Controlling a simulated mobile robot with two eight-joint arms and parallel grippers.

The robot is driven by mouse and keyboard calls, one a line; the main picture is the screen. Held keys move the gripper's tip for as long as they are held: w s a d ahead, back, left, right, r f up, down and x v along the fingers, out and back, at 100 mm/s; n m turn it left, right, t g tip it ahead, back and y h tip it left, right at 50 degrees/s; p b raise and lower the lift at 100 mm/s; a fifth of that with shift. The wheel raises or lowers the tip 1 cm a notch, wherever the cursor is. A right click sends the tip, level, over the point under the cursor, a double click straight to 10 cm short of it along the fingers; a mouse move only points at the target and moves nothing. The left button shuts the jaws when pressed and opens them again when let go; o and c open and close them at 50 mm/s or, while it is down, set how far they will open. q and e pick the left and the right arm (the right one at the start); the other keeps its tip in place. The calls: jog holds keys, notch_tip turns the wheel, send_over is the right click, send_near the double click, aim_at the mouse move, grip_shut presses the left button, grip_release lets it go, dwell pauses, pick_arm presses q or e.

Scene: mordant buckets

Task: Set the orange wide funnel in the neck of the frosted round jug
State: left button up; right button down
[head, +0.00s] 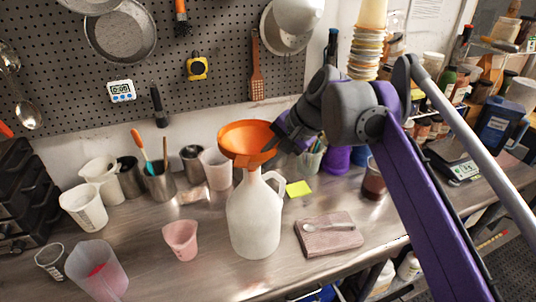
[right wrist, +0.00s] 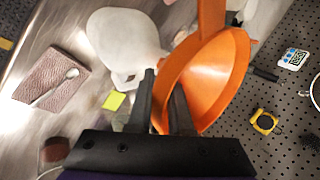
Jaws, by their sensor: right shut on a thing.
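The orange wide funnel (head: 245,138) is at the top of the frosted round jug (head: 254,220), mouth up and slightly tilted. Its spout end is close to the jug's neck; I cannot tell whether it is inside or just in front of it. My right gripper (head: 275,143) is shut on the funnel's rim from the right. In the right wrist view, the funnel (right wrist: 222,80) is by the black fingers (right wrist: 162,98), and the jug (right wrist: 122,38) with its handle lies beyond, to the left. The jug stands upright on the bench. My left gripper is out of view.
A pink board with a spoon (head: 329,235) lies right of the jug. A pink beaker (head: 181,240) stands close on its left. Cups and tool holders line the wall behind. A yellow note (head: 299,188) lies behind the handle. A scale (head: 455,160) stands far right.

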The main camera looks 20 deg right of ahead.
jog(key=c, duration=0.8)
grip_release()
jog(key=shift+o, duration=0.2)
jog(key=p+v, duration=0.1)
jog(key=v, duration=0.9)
jog(key=shift+s+r, duration=0.2)
jog(key=shift+r, duration=0.15)
jog(key=shift+d, duration=0.1)
